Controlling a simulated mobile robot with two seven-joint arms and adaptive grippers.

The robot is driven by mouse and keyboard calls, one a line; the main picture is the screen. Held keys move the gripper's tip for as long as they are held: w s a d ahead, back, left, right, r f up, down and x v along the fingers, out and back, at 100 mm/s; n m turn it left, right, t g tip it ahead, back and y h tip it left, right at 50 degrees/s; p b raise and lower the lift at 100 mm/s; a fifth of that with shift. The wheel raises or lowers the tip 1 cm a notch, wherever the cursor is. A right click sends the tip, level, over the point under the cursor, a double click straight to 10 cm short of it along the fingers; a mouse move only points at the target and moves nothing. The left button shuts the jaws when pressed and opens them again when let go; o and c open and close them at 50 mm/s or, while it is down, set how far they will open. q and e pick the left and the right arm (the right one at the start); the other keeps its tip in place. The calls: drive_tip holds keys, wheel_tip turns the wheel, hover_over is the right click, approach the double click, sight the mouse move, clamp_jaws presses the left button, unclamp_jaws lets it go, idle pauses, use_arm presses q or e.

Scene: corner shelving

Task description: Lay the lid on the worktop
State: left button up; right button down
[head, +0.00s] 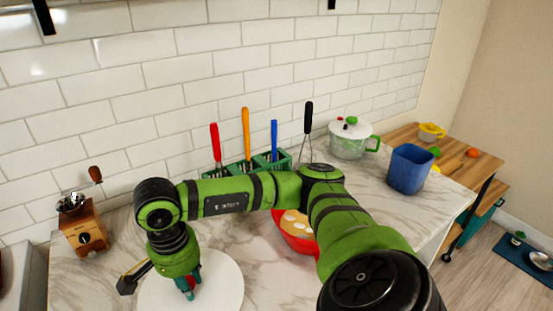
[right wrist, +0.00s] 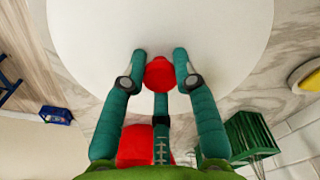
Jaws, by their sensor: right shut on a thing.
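The lid (head: 215,285) is a round white disc at the lower left of the head view, over the marble worktop (head: 90,285). Its red knob (right wrist: 159,74) shows in the right wrist view between my fingers. My right gripper (head: 188,288) points down and is shut on the knob, with the lid spread out flat below it. I cannot tell whether the lid's underside touches the worktop. My left gripper is not in view.
A red pot (head: 303,246) with pale contents is partly behind my right arm. A wooden coffee grinder (head: 84,232) stands at left. A green utensil holder (head: 240,169), a white lidded pot (head: 349,142) and a blue container (head: 408,170) stand further back.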

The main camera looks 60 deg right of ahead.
sight(167, 296)
drive_tip(key=d+r+m, duration=0.1)
drive_tip(key=d+m, duration=0.1)
drive_tip(key=m, duration=0.3)
drive_tip(key=w+d+r+m, duration=0.1)
drive_tip(key=d+r+m, duration=0.1)
drive_tip(key=m, duration=0.4)
drive_tip(key=w+d+r+m, duration=0.1)
drive_tip(key=d+m, duration=0.2)
drive_tip(key=m, duration=0.2)
drive_tip(key=shift+w+d+r+b, duration=0.2)
drive_tip(key=shift+w+r+b, duration=0.05)
drive_tip(key=shift+r+b, duration=0.1)
drive_tip(key=shift+d+r+m, duration=0.25)
drive_tip(key=shift+d+m, duration=0.1)
drive_tip(key=shift+m, duration=0.75)
drive_tip(key=a+f+p, duration=0.1)
drive_tip(key=a+f, duration=0.1)
drive_tip(key=a, duration=0.2)
drive_tip(key=a+f+p, duration=0.2)
drive_tip(key=a, duration=0.1)
drive_tip(key=a+f+p, duration=0.2)
drive_tip(key=a, duration=0.2)
drive_tip(key=shift+w+a+f, duration=0.3)
drive_tip(key=shift+a+f, duration=0.1)
drive_tip(key=shift+f, duration=0.1)
wheel_tip(167, 296, down, 3)
drive_tip(key=shift+f+p, duration=0.15)
drive_tip(key=shift+p, duration=0.9)
drive_tip(key=shift+f, duration=0.4)
